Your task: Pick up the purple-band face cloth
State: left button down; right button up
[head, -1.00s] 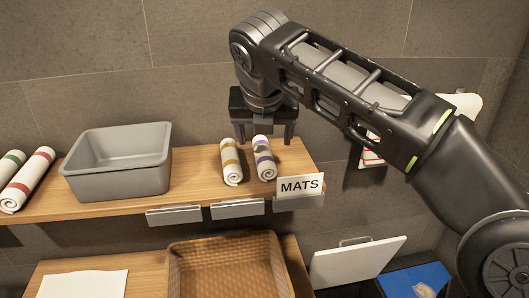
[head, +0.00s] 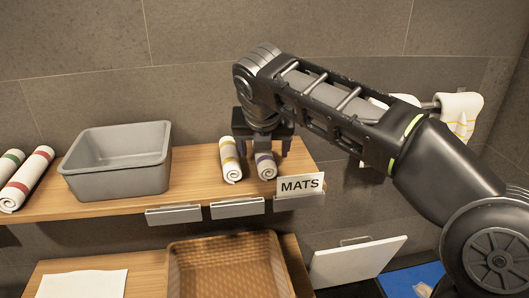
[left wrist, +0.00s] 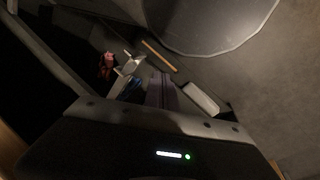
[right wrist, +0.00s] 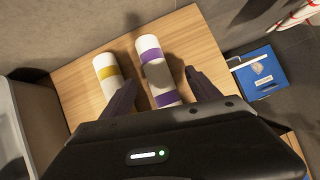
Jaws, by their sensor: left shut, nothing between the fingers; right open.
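The purple-band face cloth (head: 266,168) is a rolled white cloth on the wooden shelf, behind the MATS sign. In the right wrist view the roll (right wrist: 152,58) shows two purple bands and lies between my right fingers. My right gripper (head: 263,150) is open and points down over this roll, one finger on each side. The right wrist view also shows the open fingers (right wrist: 161,92), with nothing gripped. In the head view the gripper hides the roll's far part. My left gripper (left wrist: 162,92) is shut and empty in the dark left wrist view.
A yellow-band roll (head: 230,160) lies close left of the purple one, near my right finger. A grey bin (head: 118,185) stands farther left on the shelf (head: 110,207). The MATS sign (head: 300,186) is at the front edge. A wicker basket (head: 225,285) sits below.

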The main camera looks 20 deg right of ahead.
jog(key=shift+x, duration=0.8)
jog(key=c, duration=1.5)
jog(key=shift+r, duration=0.1)
